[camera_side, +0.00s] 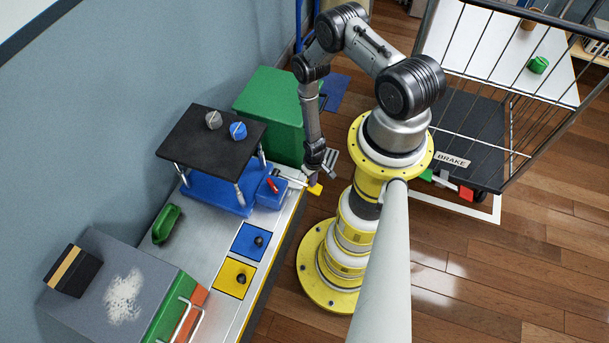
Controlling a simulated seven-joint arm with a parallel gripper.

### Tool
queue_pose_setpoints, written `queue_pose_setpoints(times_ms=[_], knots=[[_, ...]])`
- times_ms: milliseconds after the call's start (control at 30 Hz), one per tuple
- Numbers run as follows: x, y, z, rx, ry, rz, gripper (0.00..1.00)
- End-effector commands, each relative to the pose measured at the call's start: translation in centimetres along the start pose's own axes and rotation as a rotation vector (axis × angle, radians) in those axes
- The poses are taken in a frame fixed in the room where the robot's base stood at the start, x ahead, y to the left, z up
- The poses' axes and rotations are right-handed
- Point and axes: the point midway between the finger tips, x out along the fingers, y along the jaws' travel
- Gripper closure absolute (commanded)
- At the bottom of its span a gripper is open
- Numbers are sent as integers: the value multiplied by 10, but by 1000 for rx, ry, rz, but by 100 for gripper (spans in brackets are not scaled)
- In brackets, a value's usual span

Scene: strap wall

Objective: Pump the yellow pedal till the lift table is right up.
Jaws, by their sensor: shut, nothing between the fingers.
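The lift table has a black top (193,137) on metal legs above a blue base (222,192). The top stands clearly above the base, tilted in the picture. A grey knob-like piece (213,120) and a blue one (238,130) sit on the top. The yellow pedal (314,189) sticks out at the right of the base on a light lever. My gripper (314,178) is shut and empty, pointing down at the pedal. I cannot tell whether the fingertips touch it.
A green box (272,110) stands behind the lift table. A green handled item (166,224), blue square (250,242) and yellow square (234,278) lie on the bench. A grey-topped cabinet (90,290) is at front left. A wire cart (480,130) stands right.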

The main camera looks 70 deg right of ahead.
Motion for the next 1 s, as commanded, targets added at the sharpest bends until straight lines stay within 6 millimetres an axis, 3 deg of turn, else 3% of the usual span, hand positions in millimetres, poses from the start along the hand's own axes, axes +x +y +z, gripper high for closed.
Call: queue_pose_setpoints(times_ms=[67,700,1000], knots=[[-9,1,-10,0,20,2,100],[-66,0,-3,0,6,1,100],[-76,0,-1,0,4,0,100]])
